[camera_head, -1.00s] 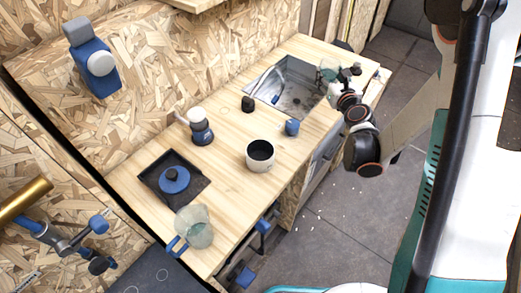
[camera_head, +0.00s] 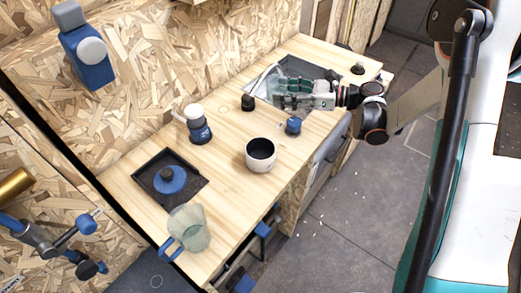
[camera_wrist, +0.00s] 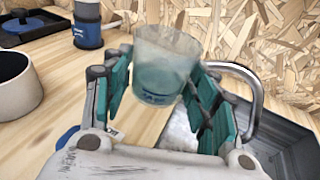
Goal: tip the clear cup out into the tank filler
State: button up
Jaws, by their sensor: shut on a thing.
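In the wrist view the clear cup (camera_wrist: 168,62) stands between my gripper's teal fingers, roughly upright and slightly tilted. My gripper (camera_wrist: 160,85) is shut on it, well above the wooden counter. Pale bluish-grey shows through its lower part; I cannot tell whether this is contents. In the head view my gripper (camera_head: 284,93) reaches in from the right over the sink area, and the cup is hard to make out there. I cannot identify the tank filler with certainty.
The sink (camera_wrist: 285,150) and curved metal tap (camera_wrist: 252,85) are close to my gripper.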

jog(key=shift+s+f+n+g+b, duration=0.15)
jog(key=shift+s+n+g+b, duration=1.35)
jog(key=shift+g, duration=0.55)
jog(key=shift+s+f+n+g+b, duration=0.15)
jog(key=shift+s+n+g+b, duration=1)
jog(key=shift+s+n+g, duration=0.65)
jog(key=shift+d+r, duration=0.1)
jog(key=shift+r, duration=0.1)
